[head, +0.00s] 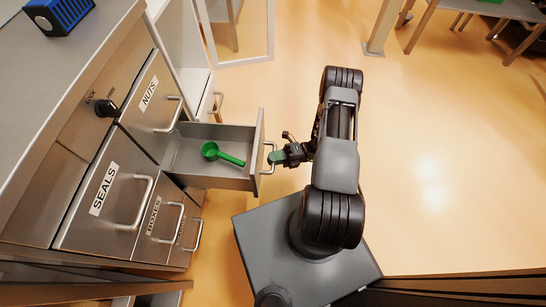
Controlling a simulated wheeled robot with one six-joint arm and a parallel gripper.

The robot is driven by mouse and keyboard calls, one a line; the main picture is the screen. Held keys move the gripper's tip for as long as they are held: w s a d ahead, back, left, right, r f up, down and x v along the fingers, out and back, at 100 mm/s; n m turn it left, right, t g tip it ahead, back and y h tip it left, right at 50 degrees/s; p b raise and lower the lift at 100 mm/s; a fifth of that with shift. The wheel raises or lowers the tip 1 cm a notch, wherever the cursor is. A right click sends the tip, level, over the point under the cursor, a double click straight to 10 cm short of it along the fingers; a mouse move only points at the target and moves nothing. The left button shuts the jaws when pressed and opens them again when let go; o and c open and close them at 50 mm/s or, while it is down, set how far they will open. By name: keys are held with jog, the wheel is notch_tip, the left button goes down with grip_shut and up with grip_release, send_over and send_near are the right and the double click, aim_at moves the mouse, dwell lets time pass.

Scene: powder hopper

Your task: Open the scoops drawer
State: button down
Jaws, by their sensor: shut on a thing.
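An open drawer (213,182) sticks out from the steel cabinet, its front panel standing well clear of the cabinet face. A green scoop (222,153) lies inside on the drawer floor. The drawer's label is not visible from here. My gripper (273,157) is at the drawer's bar handle (268,168), on the outer side of the front panel, and is shut on it. The arm reaches in from the right, with the wrist roughly level.
Shut drawers labelled NUTS (152,97), SEALS (104,196) and BOXES (156,217) are beside the open one. A lock knob (106,109) is on the cabinet. A blue box (59,14) sits on top. An open cabinet door (238,30) stands behind.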

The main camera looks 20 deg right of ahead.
jog(key=shift+w, duration=0.15)
jog(key=c, duration=1.1)
grip_release()
jog(key=s+d+f, duration=0.1)
jog(key=d+f, duration=0.1)
jog(key=d, duration=1.1)
jog(key=shift+d+f+p, duration=0.25)
jog(key=shift+d+p, duration=0.05)
jog(key=shift+p, duration=0.05)
